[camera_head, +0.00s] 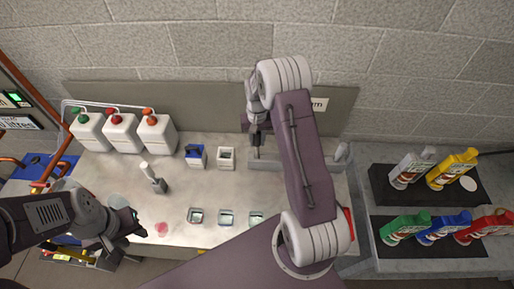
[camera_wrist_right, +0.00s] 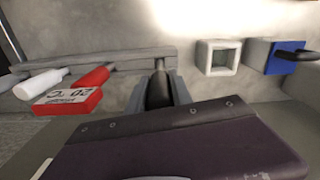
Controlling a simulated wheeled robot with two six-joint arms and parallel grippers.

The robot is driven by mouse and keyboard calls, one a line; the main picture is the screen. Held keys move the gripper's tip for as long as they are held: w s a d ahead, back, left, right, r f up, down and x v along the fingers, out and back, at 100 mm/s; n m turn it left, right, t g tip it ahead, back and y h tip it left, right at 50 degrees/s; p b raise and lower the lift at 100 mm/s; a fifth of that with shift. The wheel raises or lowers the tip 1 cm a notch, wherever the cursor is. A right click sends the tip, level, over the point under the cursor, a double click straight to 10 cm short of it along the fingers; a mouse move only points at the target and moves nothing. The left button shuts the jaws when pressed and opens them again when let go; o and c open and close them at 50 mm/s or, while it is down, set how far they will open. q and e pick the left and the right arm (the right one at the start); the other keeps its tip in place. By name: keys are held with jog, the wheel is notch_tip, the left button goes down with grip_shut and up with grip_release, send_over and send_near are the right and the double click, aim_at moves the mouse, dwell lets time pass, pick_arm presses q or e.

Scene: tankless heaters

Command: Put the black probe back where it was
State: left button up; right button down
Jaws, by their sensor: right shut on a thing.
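The black probe (camera_wrist_right: 158,90) is between the fingers of my right gripper (camera_wrist_right: 160,92) in the right wrist view. In the head view my right gripper (camera_head: 257,140) is shut on the probe (camera_head: 256,152), at the left end of a grey rack (camera_head: 293,164) on the bench. The probe looks about upright. The rack's bar (camera_wrist_right: 115,62) runs right behind it in the wrist view; I cannot tell whether the probe sits in a slot or is just beside it. My left gripper (camera_head: 131,221) is low over the bench's front left; its fingers are too small to read.
A red display block reading 20 °C (camera_wrist_right: 70,102) and a white handle (camera_wrist_right: 40,84) are by the rack. A white square cup (camera_head: 226,158) and a blue-topped box (camera_head: 195,156) stand left of it. Small trays (camera_head: 226,217) line the front. Bottles (camera_head: 452,168) stand right.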

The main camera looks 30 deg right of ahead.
aim_at(257, 147)
jog(key=f+p, duration=0.1)
jog(key=f, duration=0.2)
jog(key=shift+s+f, duration=0.2)
jog(key=shift+f, duration=0.25)
jog(key=shift+w, duration=0.1)
jog(key=shift+f, duration=0.15)
jog(key=c, duration=1.1)
grip_release()
jog(key=shift+c, duration=0.2)
